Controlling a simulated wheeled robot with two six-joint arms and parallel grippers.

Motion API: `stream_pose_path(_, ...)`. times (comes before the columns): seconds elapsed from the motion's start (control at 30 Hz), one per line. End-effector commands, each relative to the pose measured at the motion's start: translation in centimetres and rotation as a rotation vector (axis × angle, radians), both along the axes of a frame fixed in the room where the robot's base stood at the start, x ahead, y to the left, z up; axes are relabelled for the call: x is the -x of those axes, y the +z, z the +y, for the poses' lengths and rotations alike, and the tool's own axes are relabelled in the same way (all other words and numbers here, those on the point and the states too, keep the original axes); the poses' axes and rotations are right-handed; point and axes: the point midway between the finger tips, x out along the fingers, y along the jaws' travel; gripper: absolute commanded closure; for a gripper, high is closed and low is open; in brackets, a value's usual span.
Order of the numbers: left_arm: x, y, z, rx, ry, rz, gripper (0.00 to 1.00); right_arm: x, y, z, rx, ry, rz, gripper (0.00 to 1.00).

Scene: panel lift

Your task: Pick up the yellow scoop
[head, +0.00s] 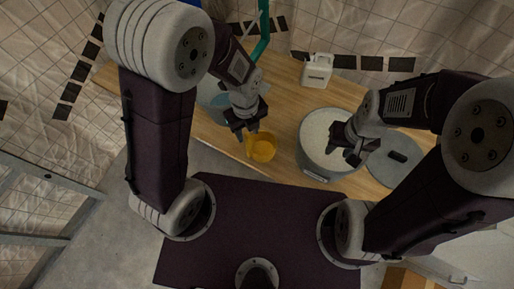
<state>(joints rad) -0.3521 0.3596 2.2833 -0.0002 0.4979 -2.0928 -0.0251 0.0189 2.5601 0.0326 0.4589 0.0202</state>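The yellow scoop (263,148) is on or just above the wooden table, near its front edge and left of the large round tub. My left gripper (246,134) is right at the scoop's upper left side, pointing down. Its fingers overlap the scoop's edge in this view, and I cannot tell whether they are closed on it. My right gripper (347,156) hangs over the right part of the tub with its fingers apart and nothing visible between them.
The large round tub (312,163) holds pale material. Its grey lid (397,172) lies to the right. A white jug (317,71) stands behind. A bluish bucket (211,97) is partly hidden behind my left arm. The wooden table (284,118) has bare space between them.

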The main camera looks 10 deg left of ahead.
Motion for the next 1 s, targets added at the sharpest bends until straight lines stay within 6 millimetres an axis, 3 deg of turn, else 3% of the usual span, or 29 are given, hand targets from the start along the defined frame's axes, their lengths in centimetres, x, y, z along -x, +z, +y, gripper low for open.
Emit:
stream_pose_path(0.2, 0.1, -3.3, 0.1, -0.002, 0.001, 0.004, 0.60, 0.0, -0.5, 0.0, 0.000, 0.000, 0.000, 0.64)
stream_pose_path(0.4, 0.1, -4.2, 0.1, -0.001, 0.002, 0.003, 0.60, 0.0, -0.6, 0.0, 0.000, 0.000, 0.000, 0.64)
stream_pose_path(0.63, 0.5, -8.2, 0.2, -0.002, 0.002, 0.006, 0.60, 0.0, -1.1, 0.0, 0.000, 0.000, 0.000, 0.64)
stream_pose_path(0.93, 0.4, -8.9, 0.2, 0.000, 0.002, 0.001, 0.60, 0.0, -1.1, 0.0, 0.000, 0.000, 0.000, 0.64)
stream_pose_path(1.0, 0.4, -8.9, 0.2, 0.000, 0.002, 0.001, 0.79, 0.0, -1.1, 0.0, 0.000, 0.000, 0.000, 0.64)
